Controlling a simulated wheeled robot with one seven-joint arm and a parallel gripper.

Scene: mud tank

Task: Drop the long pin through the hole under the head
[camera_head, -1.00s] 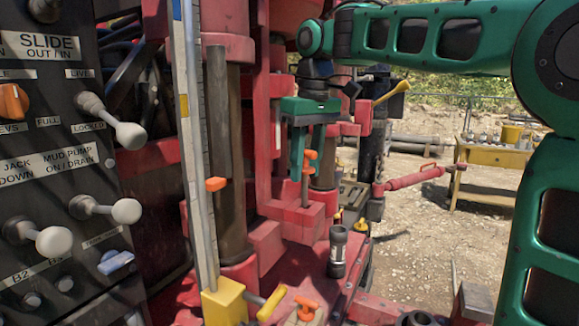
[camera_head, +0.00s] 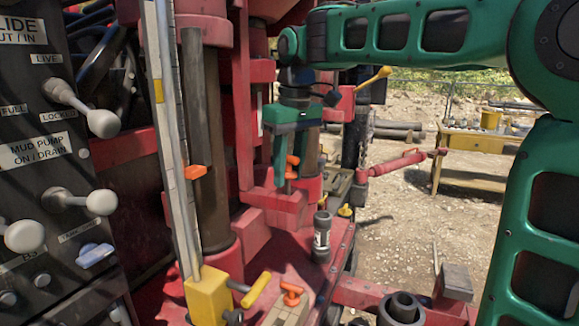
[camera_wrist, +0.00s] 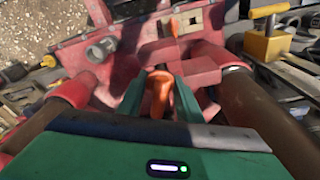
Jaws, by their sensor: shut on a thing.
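My gripper (camera_head: 285,172) is shut on the orange-handled pin (camera_head: 292,164), high beside the red machine. The pin hangs upright, with a short length of its grey shank showing below the handle. The shank meets the top of the red block (camera_head: 272,205) under the head; its lower end is hidden, apparently inside the block. The hole itself cannot be seen. In the wrist view the orange handle (camera_wrist: 160,92) sits between the two green fingers and hides the shank.
A grey cylinder (camera_head: 321,236) stands on the red deck. A yellow block (camera_head: 213,296) and another orange-handled pin (camera_head: 291,293) are at the front. A control panel (camera_head: 50,170) stands left; a yellow table (camera_head: 475,142) stands back right.

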